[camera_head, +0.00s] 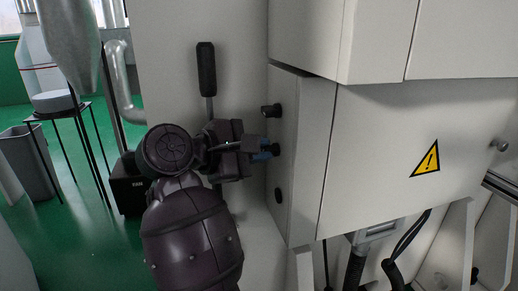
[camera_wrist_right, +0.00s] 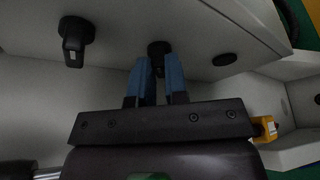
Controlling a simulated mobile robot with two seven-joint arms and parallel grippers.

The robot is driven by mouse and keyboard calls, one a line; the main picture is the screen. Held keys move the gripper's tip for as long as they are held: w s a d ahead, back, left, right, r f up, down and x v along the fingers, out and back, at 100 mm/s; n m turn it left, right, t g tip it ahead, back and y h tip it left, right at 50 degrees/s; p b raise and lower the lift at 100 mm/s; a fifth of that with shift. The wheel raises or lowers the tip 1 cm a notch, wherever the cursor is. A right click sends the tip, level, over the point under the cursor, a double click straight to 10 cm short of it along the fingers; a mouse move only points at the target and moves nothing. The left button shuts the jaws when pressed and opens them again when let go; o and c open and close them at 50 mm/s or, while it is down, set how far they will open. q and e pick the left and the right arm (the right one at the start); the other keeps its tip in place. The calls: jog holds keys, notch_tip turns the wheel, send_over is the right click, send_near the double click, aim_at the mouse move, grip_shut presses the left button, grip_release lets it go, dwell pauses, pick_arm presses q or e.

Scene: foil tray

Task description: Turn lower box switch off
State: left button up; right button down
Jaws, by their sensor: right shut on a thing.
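The lower grey box (camera_head: 375,165) is on the right in the head view, with black fittings in a column on its left side face. My right gripper (camera_head: 268,150) reaches that face from the left. Its blue fingers are shut on the middle black switch (camera_head: 276,149), which also shows between the fingertips in the right wrist view (camera_wrist_right: 158,47). Another black switch (camera_head: 271,110) sits above it and sticks out at the left of the wrist view (camera_wrist_right: 76,40). The fingers partly hide the gripped switch, and I cannot tell its setting. My left gripper is out of view.
An upper cabinet (camera_head: 375,40) overhangs the box. A flat black round fitting (camera_head: 278,195) is below the gripped switch. A black-handled lever (camera_head: 207,70) stands behind my right gripper. Black cables (camera_head: 395,265) hang under the box.

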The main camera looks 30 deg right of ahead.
jog(key=c, duration=1.1)
grip_release()
jog(key=shift+c, duration=0.2)
jog(key=shift+a, duration=0.1)
